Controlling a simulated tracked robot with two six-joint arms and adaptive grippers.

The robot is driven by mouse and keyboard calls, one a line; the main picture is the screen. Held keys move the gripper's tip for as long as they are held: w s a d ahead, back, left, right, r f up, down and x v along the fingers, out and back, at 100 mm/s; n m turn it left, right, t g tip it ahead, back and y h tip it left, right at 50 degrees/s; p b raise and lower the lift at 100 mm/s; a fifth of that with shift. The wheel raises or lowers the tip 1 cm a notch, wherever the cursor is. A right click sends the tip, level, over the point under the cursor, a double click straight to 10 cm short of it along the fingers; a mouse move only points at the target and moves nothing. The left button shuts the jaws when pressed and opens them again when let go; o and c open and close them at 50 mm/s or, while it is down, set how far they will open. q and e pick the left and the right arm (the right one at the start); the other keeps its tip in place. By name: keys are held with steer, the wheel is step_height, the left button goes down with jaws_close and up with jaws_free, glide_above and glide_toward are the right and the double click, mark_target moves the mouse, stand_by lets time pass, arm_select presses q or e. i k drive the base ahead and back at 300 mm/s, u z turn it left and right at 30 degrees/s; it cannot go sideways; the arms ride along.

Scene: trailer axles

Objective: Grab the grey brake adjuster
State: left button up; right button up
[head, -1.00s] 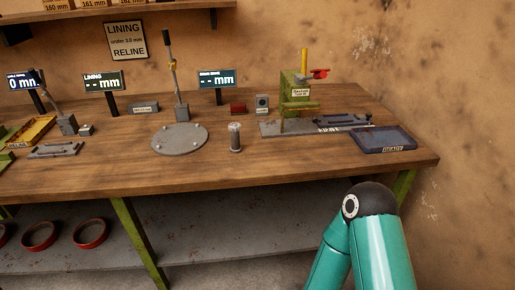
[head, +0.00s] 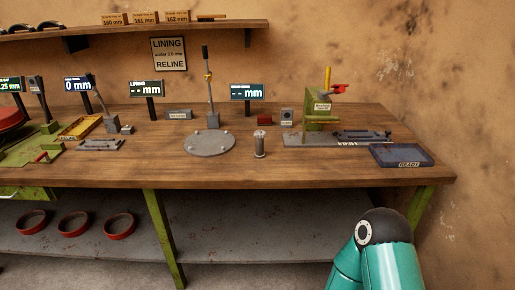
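A small grey upright cylinder (head: 260,147) with a lighter, knobbly top stands on the wooden workbench (head: 320,171), in front and right of a round grey plate (head: 209,143). It may be the brake adjuster, but I cannot tell for sure. Nothing is touching it. A long dark grey part (head: 361,135) lies on the flat base of the green fixture (head: 319,112). Neither gripper is in view. Only a teal section of my arm shows at the lower right, in front of the bench and below its top.
A blue tray (head: 402,155) labelled READY sits at the bench's right end. Small blocks, a yellow tray (head: 80,128) and several display screens stand behind and left. Red rings (head: 74,223) lie on the lower shelf. The bench's front strip is clear.

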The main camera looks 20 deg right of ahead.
mark_target(259, 153)
steer(key=u, duration=0.05)
steer(key=i, duration=0.9)
steer(key=z, duration=0.1)
